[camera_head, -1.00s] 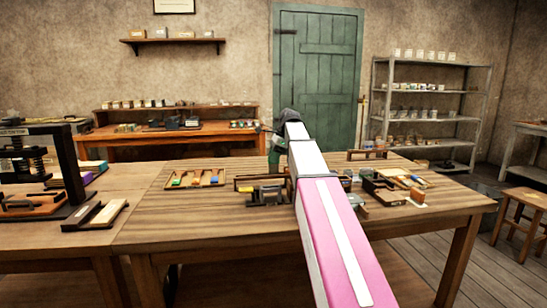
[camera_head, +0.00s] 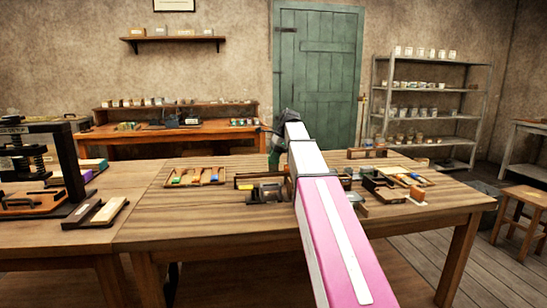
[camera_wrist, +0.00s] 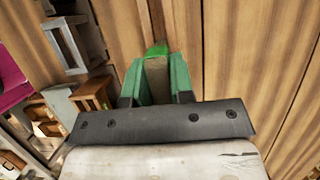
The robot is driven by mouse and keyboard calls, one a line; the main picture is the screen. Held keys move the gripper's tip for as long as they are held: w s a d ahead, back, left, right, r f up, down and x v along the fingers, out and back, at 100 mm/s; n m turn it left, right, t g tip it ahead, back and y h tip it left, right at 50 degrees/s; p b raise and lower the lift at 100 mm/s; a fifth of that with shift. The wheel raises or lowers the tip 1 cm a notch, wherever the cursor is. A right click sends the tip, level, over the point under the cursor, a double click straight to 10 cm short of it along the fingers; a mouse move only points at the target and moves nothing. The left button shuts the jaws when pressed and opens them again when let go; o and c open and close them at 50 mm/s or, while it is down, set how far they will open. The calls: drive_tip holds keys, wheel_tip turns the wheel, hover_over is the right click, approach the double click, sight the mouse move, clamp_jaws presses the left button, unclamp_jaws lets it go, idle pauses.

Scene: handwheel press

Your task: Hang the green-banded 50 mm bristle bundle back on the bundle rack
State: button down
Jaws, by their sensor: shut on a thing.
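In the wrist view my gripper (camera_wrist: 156,85), with green fingers, is shut on a tan bundle with a bright green band (camera_wrist: 157,50) at its far end. The bundle lies between the two fingers, above the wooden tabletop. In the head view my pink and white arm reaches over the table and hides much of its far end; the bundle cannot be made out there. I cannot tell for sure which piece is the bundle rack; a low wooden frame with a bar (camera_head: 367,153) stands at the table's back right.
The wooden table (camera_head: 225,222) carries a tray of coloured-handled tools (camera_head: 195,177), a grey metal fixture (camera_head: 266,194) and a cluster of small boxes (camera_head: 383,189) on the right. A black handwheel press (camera_head: 68,160) stands at the left. The table's front is clear.

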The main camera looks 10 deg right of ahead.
sight(274, 165)
drive_tip(key=shift+f, duration=1.75)
drive_tip(key=c, duration=0.9)
unclamp_jaws()
drive_tip(key=v, duration=1)
drive_tip(key=shift+d+r, duration=0.2)
drive_tip(key=shift+r, duration=0.1)
